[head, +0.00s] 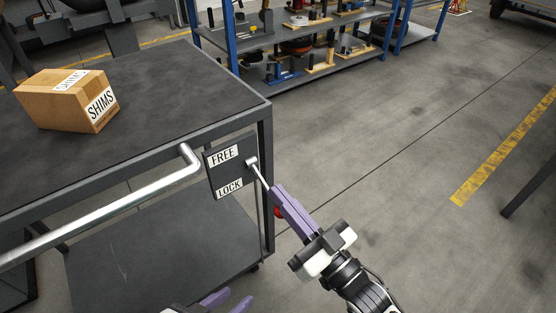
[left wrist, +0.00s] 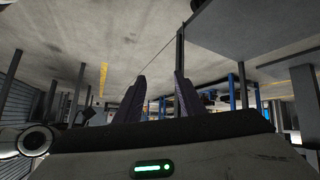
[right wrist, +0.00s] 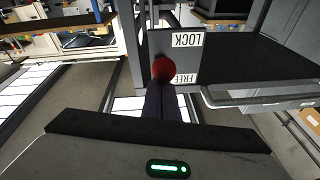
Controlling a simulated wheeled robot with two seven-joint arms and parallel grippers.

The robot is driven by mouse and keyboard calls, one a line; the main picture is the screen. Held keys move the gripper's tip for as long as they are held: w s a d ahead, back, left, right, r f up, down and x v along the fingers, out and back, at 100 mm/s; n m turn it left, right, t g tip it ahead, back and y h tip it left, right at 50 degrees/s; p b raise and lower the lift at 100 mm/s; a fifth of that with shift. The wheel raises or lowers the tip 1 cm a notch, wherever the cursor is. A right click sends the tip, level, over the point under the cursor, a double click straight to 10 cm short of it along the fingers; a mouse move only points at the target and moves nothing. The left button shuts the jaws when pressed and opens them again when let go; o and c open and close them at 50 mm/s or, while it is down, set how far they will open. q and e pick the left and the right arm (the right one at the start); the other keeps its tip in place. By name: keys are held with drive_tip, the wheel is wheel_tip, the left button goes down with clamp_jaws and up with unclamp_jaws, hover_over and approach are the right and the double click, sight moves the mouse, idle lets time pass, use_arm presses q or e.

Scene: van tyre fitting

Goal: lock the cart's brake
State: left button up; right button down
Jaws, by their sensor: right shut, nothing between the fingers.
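The cart (head: 150,152) has a dark brake plate (head: 229,178) on its corner, with FREE above and LOCK below; the plate shows upside down in the right wrist view (right wrist: 174,50). The brake lever (head: 257,170) slants down and right from its pivot, away from both labels. Its red knob (head: 278,212) is mostly hidden behind my right gripper (head: 275,192). In the right wrist view the knob (right wrist: 164,68) sits right at the fingertips; I cannot tell whether they touch. My right gripper is shut and empty. My left gripper (head: 232,298) is open, low by the cart's front.
A cardboard box marked SHIMS (head: 66,101) lies on the cart top. A silver push handle (head: 110,205) runs along the cart's near side. A blue-framed shelf (head: 300,50) with parts stands behind.

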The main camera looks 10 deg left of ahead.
use_arm(q)
drive_tip(key=shift+r, duration=0.1)
use_arm(e)
drive_tip(key=shift+f, duration=0.3)
